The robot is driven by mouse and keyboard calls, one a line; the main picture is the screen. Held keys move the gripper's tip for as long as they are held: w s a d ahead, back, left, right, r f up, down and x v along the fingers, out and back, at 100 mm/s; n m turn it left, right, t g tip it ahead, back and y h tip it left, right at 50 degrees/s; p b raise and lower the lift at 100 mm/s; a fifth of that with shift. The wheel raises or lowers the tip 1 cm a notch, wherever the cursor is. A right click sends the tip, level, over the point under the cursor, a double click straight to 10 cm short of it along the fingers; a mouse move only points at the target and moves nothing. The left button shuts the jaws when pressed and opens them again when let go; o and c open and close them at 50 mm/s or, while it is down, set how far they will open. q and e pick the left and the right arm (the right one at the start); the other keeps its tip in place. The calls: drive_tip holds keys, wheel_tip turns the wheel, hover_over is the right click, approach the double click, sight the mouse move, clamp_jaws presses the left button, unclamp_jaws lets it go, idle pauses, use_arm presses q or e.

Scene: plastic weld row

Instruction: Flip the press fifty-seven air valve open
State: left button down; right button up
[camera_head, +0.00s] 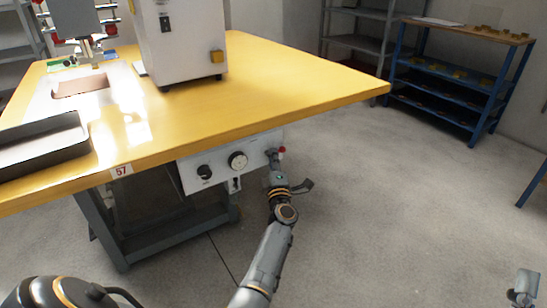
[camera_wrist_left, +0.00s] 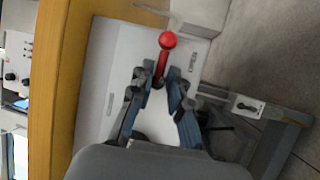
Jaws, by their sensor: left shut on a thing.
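The air valve lever, with a red ball knob (camera_wrist_left: 167,40), sits on the white panel (camera_wrist_left: 121,73) in the left wrist view. My left gripper (camera_wrist_left: 157,80) is shut on the lever's stem, just below the ball, one finger on each side. In the head view the red knob (camera_head: 282,150) shows at the right end of the panel (camera_head: 222,162) under the yellow table edge, beside my left gripper (camera_head: 272,157). The number 57 label (camera_head: 121,171) is on the table edge. The lever's base is hidden. A grey part at the lower right may be my right gripper (camera_head: 525,285); its jaws are unclear.
The yellow table (camera_head: 300,85) overhangs the panel, which also bears a round gauge (camera_head: 238,160) and a black knob (camera_head: 204,172). A black tray (camera_head: 42,148) lies on the table. A blue rack (camera_head: 455,85) stands far back right. The floor to the right is clear.

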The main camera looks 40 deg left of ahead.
idle(0.4)
use_arm(q)
drive_tip(key=c, duration=1.4)
unclamp_jaws()
